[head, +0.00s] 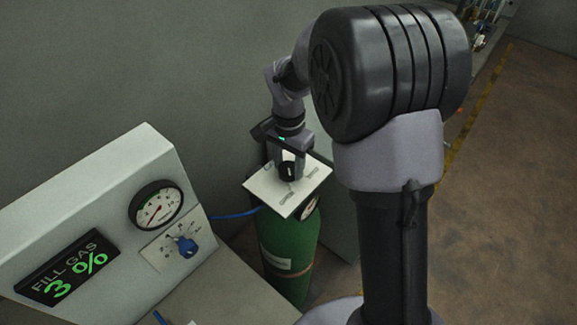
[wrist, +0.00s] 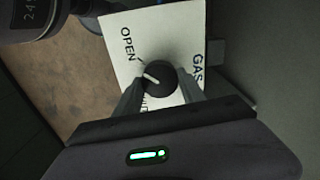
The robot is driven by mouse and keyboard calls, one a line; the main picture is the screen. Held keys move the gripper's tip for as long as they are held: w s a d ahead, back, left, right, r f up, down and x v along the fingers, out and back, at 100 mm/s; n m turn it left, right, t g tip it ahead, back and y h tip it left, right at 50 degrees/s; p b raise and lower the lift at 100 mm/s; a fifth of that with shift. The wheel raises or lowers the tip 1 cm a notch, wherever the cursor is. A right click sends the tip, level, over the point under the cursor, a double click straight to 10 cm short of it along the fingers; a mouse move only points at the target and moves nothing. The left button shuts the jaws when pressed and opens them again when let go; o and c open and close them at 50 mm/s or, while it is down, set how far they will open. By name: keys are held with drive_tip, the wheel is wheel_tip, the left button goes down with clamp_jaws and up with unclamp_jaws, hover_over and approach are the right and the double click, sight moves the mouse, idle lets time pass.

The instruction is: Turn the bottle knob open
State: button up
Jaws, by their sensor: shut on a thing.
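The bottle knob (wrist: 157,78) is round and black with a white pointer mark. It sits on a white plate (wrist: 118,30) printed with OPEN and GAS; another word is partly hidden behind my gripper. In the wrist view the white mark points up and left, roughly toward the OPEN side. My gripper (wrist: 160,88) is shut on the knob, one finger on each side. In the head view, my gripper (head: 290,168) reaches down to the knob above the plate (head: 262,188). The green gas bottle (head: 285,245) stands upright under the plate.
A grey console (head: 120,180) stands at the left with a round gauge (head: 157,206), a blue knob (head: 187,246) and a display (head: 68,268) reading FILL GAS 3 %. A blue hose (head: 233,215) runs toward the bottle. A wall is behind; open floor lies right.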

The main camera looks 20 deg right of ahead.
sight(288, 167)
drive_tip(key=shift+r+m, duration=0.1)
drive_tip(key=shift+m, duration=0.5)
drive_tip(key=o, duration=1.4)
drive_tip(key=shift+c, duration=0.2)
wheel_tip(288, 167, up, 17)
drive_tip(key=p, duration=0.4)
drive_tip(key=shift+r, duration=0.2)
